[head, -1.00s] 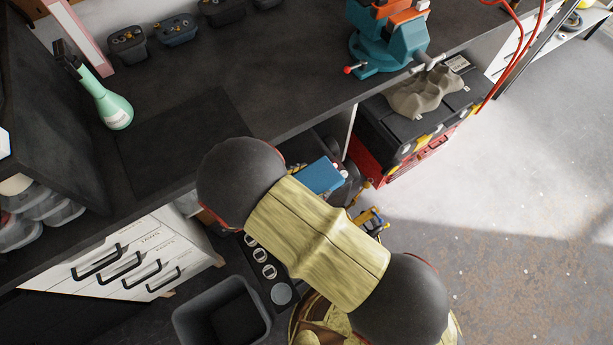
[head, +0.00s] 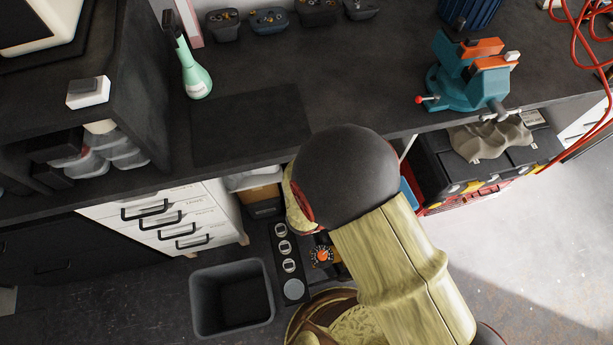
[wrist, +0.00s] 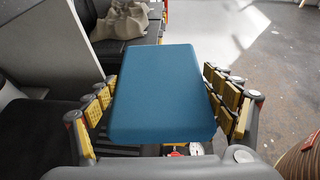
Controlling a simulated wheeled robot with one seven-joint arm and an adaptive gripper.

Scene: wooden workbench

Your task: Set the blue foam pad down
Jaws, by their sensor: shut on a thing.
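The blue foam pad (wrist: 166,92) fills the middle of the wrist view, a flat block with rounded corners. My gripper (wrist: 160,88) has its yellow-padded fingers on the pad's left and right sides and is shut on it. In the head view my arm covers the gripper. Only a blue sliver, seemingly the pad (head: 409,194), shows beside the arm, in front of the bench edge. The pad looks held in the air. Its underside is hidden.
The dark workbench (head: 330,75) has a bare mat (head: 250,125), a green spray bottle (head: 197,82) and a teal vise (head: 470,85). Below are white drawers (head: 165,220), a grey bin (head: 230,298) and a black-and-red toolbox (head: 440,165) with a grey cloth (head: 487,139) on top.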

